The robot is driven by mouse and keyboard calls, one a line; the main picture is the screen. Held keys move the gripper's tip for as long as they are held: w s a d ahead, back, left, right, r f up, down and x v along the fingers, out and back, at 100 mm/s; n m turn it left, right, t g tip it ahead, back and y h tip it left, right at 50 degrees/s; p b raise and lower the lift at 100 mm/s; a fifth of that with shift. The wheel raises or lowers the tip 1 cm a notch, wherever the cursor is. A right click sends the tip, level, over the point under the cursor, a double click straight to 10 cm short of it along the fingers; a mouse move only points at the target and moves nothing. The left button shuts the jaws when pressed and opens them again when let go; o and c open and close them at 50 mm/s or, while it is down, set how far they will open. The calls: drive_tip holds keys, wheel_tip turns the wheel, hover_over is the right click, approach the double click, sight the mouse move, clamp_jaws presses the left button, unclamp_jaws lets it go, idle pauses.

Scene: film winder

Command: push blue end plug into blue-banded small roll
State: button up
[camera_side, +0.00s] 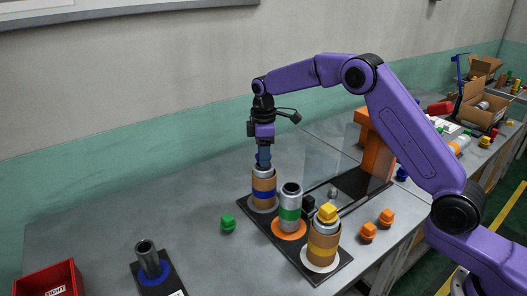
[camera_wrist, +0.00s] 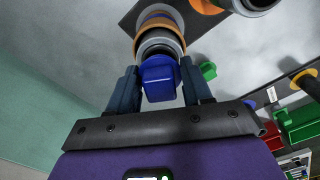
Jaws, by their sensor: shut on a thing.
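The blue-banded small roll (camera_side: 263,190) stands upright at the far-left place of the black base plate in the side view. In the wrist view the roll (camera_wrist: 158,38) shows its brown and grey rings at the top. My gripper (camera_side: 263,162) is directly above the roll, pointing down. In the wrist view my gripper (camera_wrist: 160,88) has its fingers on either side of the blue end plug (camera_wrist: 159,77), shut on it. The plug is at the roll's open end; I cannot tell how deep it sits. In the side view the fingers hide the plug.
A green-banded grey roll (camera_side: 290,208) and a yellow-banded roll (camera_side: 323,244) with a yellow plug stand close on the same plate. A green plug (camera_side: 228,223) and orange plugs (camera_side: 386,217) lie loose nearby. A clear panel (camera_side: 335,160) stands behind. A red bin (camera_side: 50,283) is front left.

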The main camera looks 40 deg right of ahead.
drive_tip(key=shift+f, duration=0.55)
drive_tip(key=o, duration=1.1)
wheel_tip(320, 180, up, 17)
drive_tip(key=shift+r, duration=0.15)
